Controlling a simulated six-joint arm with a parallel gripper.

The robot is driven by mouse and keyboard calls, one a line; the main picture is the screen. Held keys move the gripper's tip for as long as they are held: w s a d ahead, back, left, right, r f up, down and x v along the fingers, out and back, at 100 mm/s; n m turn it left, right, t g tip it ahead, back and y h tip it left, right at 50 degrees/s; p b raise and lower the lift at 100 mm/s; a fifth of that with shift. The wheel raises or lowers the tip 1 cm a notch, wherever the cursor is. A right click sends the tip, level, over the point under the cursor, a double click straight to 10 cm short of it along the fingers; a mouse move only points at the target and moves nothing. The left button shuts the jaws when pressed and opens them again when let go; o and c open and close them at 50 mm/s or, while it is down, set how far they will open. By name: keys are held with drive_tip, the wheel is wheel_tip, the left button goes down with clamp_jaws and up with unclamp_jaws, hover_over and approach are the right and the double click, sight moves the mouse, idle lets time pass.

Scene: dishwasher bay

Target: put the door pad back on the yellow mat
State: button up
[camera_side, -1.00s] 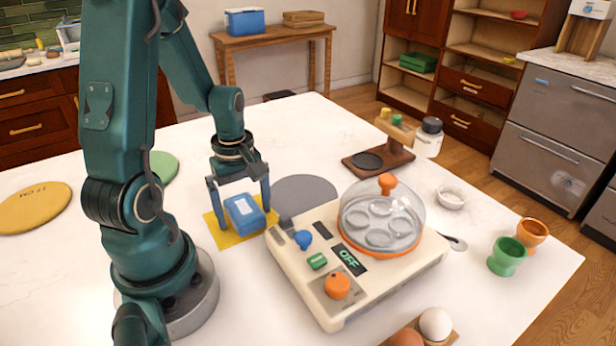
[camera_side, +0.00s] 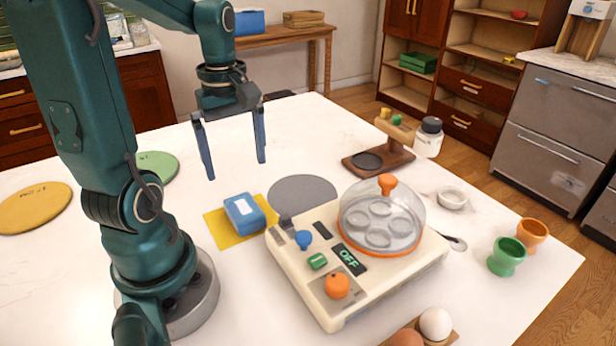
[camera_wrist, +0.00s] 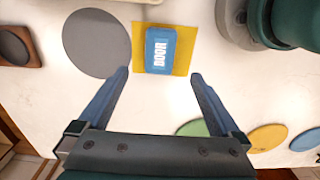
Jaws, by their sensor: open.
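The door pad is a blue block (camera_side: 245,213) with a white label on top. It lies flat on the yellow mat (camera_side: 222,232). In the wrist view the blue pad (camera_wrist: 160,50) reads "DOOR" and sits within the yellow mat (camera_wrist: 187,36), towards its left side, with yellow showing around it. My gripper (camera_side: 235,168) is open and empty, raised above the table behind the pad and clear of it. In the wrist view my gripper's fingers (camera_wrist: 160,72) are spread wide, with the pad beyond their tips.
A cream egg cooker (camera_side: 350,265) with a clear dome stands right of the mat. A grey round mat (camera_side: 303,192) lies beside the yellow one. Green (camera_side: 160,165) and yellow (camera_side: 35,207) round mats lie to the left. A wooden stand (camera_side: 380,160) is farther back.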

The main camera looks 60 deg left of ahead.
drive_tip(key=d+r+m+t, duration=0.4)
drive_tip(key=d+m, duration=1)
drive_tip(key=m, duration=0.4)
drive_tip(key=shift+s+t, duration=0.4)
drive_tip(key=shift+t, duration=0.4)
